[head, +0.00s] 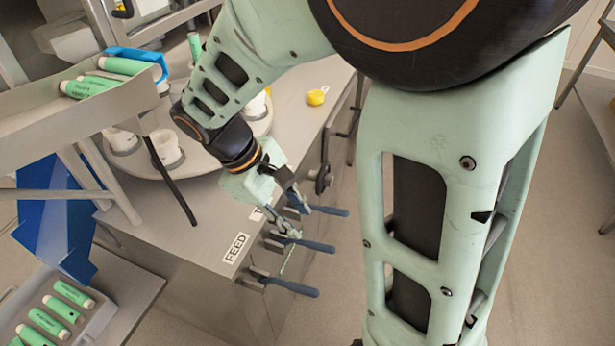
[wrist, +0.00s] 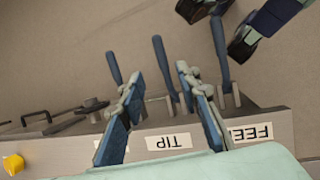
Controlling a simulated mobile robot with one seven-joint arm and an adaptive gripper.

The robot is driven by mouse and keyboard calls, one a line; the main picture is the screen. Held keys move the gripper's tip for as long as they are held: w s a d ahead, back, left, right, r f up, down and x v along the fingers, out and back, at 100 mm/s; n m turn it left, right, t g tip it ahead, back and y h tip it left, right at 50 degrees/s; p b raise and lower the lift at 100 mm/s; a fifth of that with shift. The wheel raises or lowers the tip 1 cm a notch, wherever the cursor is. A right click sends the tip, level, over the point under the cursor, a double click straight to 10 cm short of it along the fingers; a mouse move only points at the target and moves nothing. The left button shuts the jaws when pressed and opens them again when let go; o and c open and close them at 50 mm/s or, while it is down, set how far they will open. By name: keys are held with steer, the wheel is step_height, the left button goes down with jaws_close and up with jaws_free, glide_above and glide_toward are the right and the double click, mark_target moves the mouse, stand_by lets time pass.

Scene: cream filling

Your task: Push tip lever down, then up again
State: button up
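The tip lever, a blue-handled lever by the TIP label (wrist: 168,141), sticks out from the machine's front edge. In the wrist view its handle (wrist: 162,62) lies between my two fingers, with a gap on both sides. In the head view the tip lever (head: 312,246) is the middle of three blue-handled levers. My gripper (head: 298,222) is open over the levers, and its fingers also show in the wrist view (wrist: 160,80). Whether the fingers are level with the handle or above it is hard to tell. My gripper partly hides the TIP label in the head view.
The feed lever (head: 290,287) is on one side, near the FEED label (head: 236,248); a third lever (head: 332,211) is on the other. A black handle (head: 323,178) and yellow item (head: 317,97) are farther along. Green tubes lie on a tray (head: 130,298) at lower left.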

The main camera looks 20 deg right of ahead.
mark_target(320, 245)
steer(key=b+x, duration=0.2)
steer(key=x, duration=0.9)
steer(key=shift+s+r, duration=0.1)
steer(key=shift+s, duration=0.05)
steer(key=shift+c, duration=0.3)
jaws_close()
